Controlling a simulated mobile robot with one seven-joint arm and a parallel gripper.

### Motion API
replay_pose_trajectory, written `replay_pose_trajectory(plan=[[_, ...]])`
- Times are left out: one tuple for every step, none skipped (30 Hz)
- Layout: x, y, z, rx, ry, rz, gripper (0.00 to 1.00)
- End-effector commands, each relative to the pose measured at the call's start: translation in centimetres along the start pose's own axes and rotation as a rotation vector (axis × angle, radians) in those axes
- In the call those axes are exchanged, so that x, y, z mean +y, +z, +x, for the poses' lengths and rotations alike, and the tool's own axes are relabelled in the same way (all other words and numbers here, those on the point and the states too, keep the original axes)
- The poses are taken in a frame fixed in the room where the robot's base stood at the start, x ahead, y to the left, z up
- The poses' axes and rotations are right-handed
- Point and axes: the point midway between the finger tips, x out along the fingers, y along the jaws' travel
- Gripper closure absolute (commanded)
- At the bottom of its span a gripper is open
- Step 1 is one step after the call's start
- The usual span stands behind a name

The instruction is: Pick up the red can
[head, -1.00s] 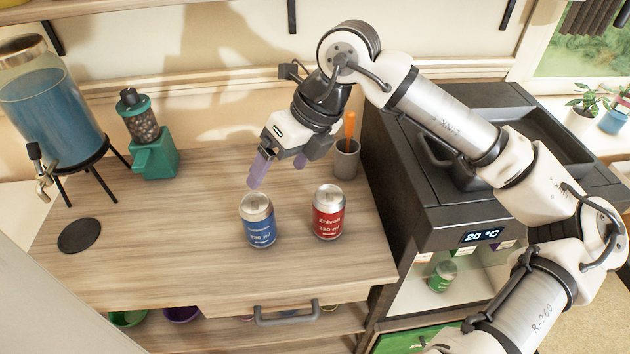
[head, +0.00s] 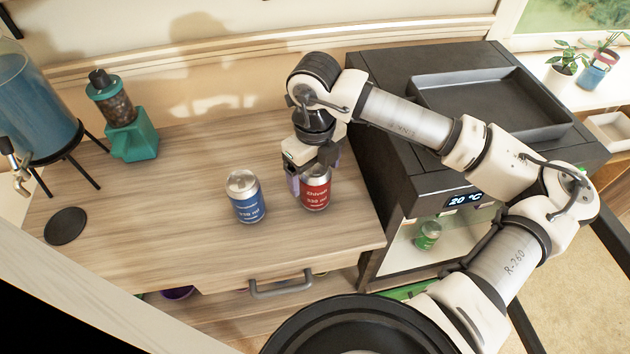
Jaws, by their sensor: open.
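The red can (head: 316,194) stands upright on the wooden counter (head: 165,240). My gripper (head: 311,180) is open and points down over the red can. One purple finger shows at the can's left side, and the gripper hides part of the can's top. The other finger is hidden, so I cannot tell whether either finger touches the can. A blue can (head: 246,198) stands upright just to the left, a small gap away.
A teal grinder (head: 132,140) and a blue drink dispenser (head: 35,105) stand at the left, with a black disc (head: 66,226) in front. A dark cooler cabinet (head: 385,180) with a tray (head: 490,105) on top stands right. The counter's middle left is clear.

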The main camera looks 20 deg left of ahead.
Motion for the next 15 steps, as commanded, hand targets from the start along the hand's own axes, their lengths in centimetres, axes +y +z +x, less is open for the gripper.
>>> replay_pose_trajectory(plan=[[0.0,0.1,0.3,0.002,0.005,0.001,0.16],[0.0,0.2,0.7,0.002,0.006,0.0,0.16],[-0.2,0.3,1.2,0.002,0.005,0.001,0.16],[-0.2,0.4,1.7,0.002,0.006,0.001,0.16],[-0.3,0.5,2.0,0.001,0.006,0.001,0.16],[-0.3,0.5,2.8,0.001,0.005,0.001,0.16],[-0.3,0.5,3.2,0.001,0.006,0.001,0.16],[-0.3,0.5,3.5,0.001,0.004,0.001,0.16],[-0.3,0.5,3.9,0.001,0.004,0.001,0.16],[-0.3,0.5,4.1,0.001,0.004,0.001,0.16],[-0.3,0.5,4.3,0.0,0.003,0.001,0.16],[-0.3,0.5,4.4,0.0,0.001,0.001,0.16],[-0.4,0.5,4.5,0.0,0.001,0.001,0.16],[-0.4,0.5,4.5,0.0,0.001,0.001,0.16],[-0.4,0.5,4.5,0.0,0.001,0.001,0.16]])
